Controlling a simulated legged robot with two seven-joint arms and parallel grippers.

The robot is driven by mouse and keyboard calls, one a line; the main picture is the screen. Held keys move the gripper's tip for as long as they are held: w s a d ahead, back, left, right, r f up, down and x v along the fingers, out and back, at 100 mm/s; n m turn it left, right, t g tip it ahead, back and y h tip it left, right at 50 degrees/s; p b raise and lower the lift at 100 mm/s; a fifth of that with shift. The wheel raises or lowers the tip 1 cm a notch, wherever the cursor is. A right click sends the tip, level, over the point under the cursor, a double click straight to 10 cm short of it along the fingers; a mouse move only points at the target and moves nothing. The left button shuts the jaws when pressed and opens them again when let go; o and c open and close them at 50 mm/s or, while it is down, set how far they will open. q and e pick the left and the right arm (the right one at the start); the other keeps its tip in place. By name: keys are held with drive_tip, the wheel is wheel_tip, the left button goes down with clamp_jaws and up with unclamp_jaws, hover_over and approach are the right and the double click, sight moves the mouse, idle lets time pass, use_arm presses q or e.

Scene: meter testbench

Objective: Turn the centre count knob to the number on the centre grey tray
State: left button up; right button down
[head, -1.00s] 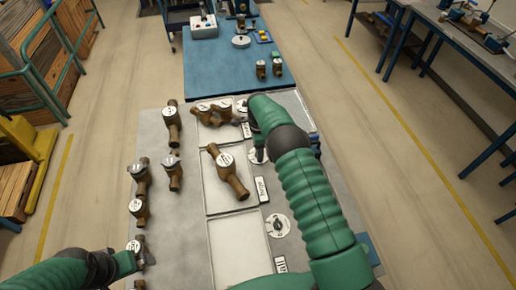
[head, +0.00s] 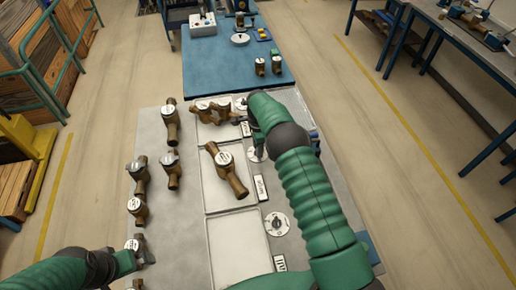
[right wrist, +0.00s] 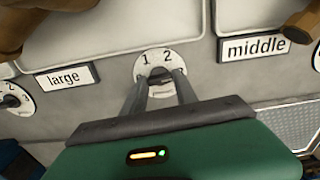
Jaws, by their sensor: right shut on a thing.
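The centre grey tray (head: 214,193) holds one bronze meter (head: 227,170) with a white dial, lying slanted. The centre count knob (head: 256,155) is to the right of that tray, partly covered by my right arm. In the right wrist view the knob's white dial (right wrist: 150,60) shows the numbers 1 and 2. My right gripper (right wrist: 160,80) is shut on the knob's handle, one finger on each side; it also shows in the head view (head: 259,142). The handle's exact pointing direction is hard to tell. My left gripper (head: 137,262) is at the lower left beside a bronze meter; its jaws are unclear.
Several bronze meters (head: 139,174) stand left of the trays. The far tray (head: 208,132) holds meters; the near tray (head: 238,250) is empty. Another count knob (head: 276,224) is beside the near tray. Labels "large" (right wrist: 67,77) and "middle" (right wrist: 253,47) flank the centre knob.

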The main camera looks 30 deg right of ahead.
drive_tip(key=shift+w+n+b, duration=0.2)
drive_tip(key=shift+n+b, duration=0.5)
drive_tip(key=shift+n, duration=0.3)
drive_tip(key=n+b, duration=0.1)
drive_tip(key=n, duration=0.1)
drive_tip(key=shift+n, duration=0.3)
drive_tip(key=n+b, duration=0.1)
drive_tip(key=n, duration=0.2)
drive_tip(key=shift+r+n, duration=0.15)
drive_tip(key=shift+n, duration=0.15)
drive_tip(key=n, duration=0.3)
drive_tip(key=shift+n+b, duration=0.3)
drive_tip(key=shift+b, duration=0.1)
drive_tip(key=n, duration=0.5)
drive_tip(key=shift+w, duration=0.1)
drive_tip(key=n, duration=0.6)
drive_tip(key=shift+r, duration=0.1)
